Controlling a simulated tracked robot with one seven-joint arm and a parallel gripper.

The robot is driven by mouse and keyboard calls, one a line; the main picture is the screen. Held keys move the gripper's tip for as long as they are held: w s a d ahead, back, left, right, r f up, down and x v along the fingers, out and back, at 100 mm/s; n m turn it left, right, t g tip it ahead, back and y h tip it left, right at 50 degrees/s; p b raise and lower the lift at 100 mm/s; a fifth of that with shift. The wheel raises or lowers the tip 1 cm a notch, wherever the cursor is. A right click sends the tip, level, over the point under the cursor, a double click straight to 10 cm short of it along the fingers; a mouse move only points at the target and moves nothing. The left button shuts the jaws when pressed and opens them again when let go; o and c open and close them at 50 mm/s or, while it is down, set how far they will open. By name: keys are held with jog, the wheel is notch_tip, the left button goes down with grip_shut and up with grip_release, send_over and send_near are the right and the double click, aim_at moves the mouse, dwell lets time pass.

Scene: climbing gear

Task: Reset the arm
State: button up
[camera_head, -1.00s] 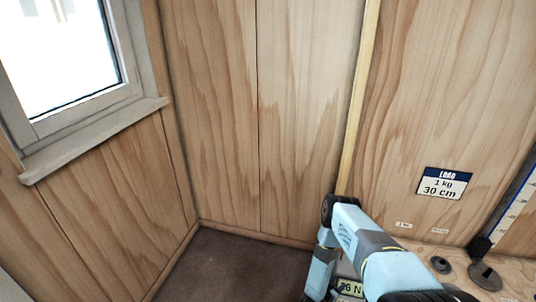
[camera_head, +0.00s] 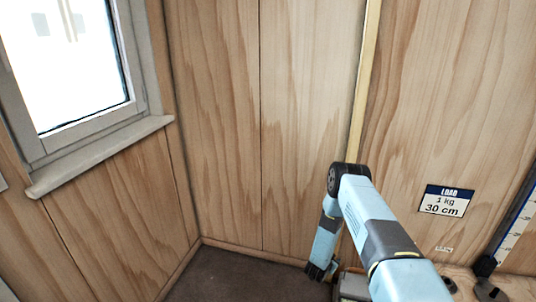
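My blue and grey arm reaches in from the bottom right to a dark joint, then folds downward. A dark end piece, which looks like my gripper (camera_head: 319,272), hangs just above the brown floor near the wall. It is small and seen from above, so its opening and anything in it cannot be made out.
A sign reading "LOAD 1 kg 30 cm" (camera_head: 447,200) is on the wooden wall (camera_head: 310,110). A ruler (camera_head: 517,230) stands at the far right by a wooden surface with dark round weights (camera_head: 486,289). A window (camera_head: 80,70) with a sill is at left. The brown floor (camera_head: 230,275) looks clear at left.

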jog(key=w+a+r+n+y, duration=0.1)
jog(key=w+a+r, duration=0.15)
jog(key=r, duration=0.65)
jog(key=w+a+r+y, duration=0.15)
jog(key=w+r, duration=0.25)
jog(key=r, duration=0.5)
jog(key=w+a+r+n+y, duration=0.15)
jog(key=w+r, duration=0.25)
jog(key=r, duration=0.5)
jog(key=s+a+r+n+y, duration=0.1)
jog(key=s+r, duration=0.2)
jog(key=r, duration=0.9)
jog(key=s+a+r+n+y, duration=0.1)
jog(key=s+a+r+y, duration=0.15)
jog(key=r, duration=1.05)
jog(key=s+r+n+g, duration=0.2)
jog(key=s+r+n, duration=0.1)
jog(key=s+r, duration=1.6)
jog(key=s+d+r+n, duration=0.1)
jog(key=s, duration=1.3)
jog(key=s+d+r+n+g, duration=0.1)
jog(key=s+r, duration=0.1)
jog(key=s, duration=1.2)
jog(key=shift+s+g, duration=0.3)
jog(key=shift+r, duration=0.1)
